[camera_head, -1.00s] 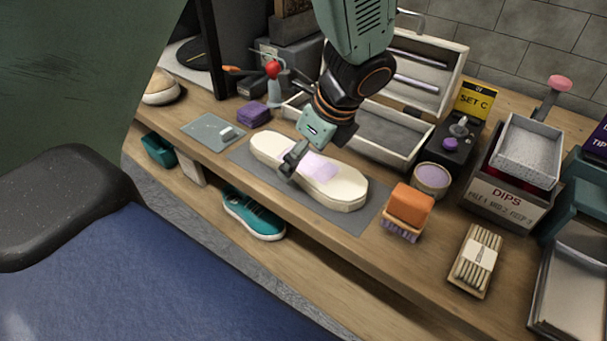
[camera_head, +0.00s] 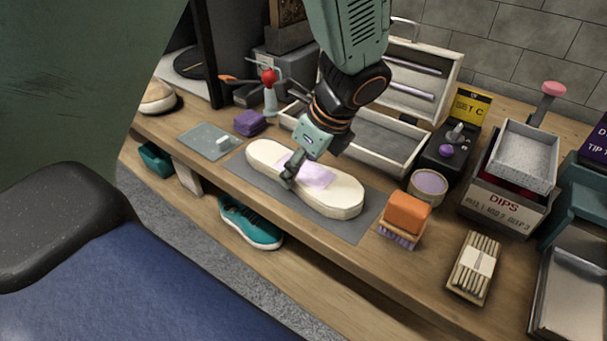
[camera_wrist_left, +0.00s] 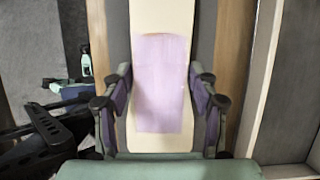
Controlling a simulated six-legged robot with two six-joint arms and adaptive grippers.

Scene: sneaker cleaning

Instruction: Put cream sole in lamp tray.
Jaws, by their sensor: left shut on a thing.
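The cream sole (camera_head: 335,193) lies flat on a grey mat (camera_head: 345,226) on the bench, with a pale lilac patch (camera_head: 319,176) across its middle. My left gripper (camera_head: 291,172) comes down over the sole's middle and is shut on it; one finger shows on the near side. In the left wrist view the fingers (camera_wrist_left: 160,110) stand on either side of the sole (camera_wrist_left: 161,18) at the lilac patch (camera_wrist_left: 160,80). The lamp tray (camera_head: 385,140) is an open pale case behind the sole, with tube lamps in its raised lid (camera_head: 418,85). My arm hides part of the tray.
An orange brush (camera_head: 408,210) and a round tub (camera_head: 428,186) stand right of the mat. A purple block (camera_head: 250,122) and a glassy plate (camera_head: 208,141) lie left. The DIPS box (camera_head: 500,205) and a bundle of sticks (camera_head: 475,266) are farther right. A teal shoe (camera_head: 250,222) sits below.

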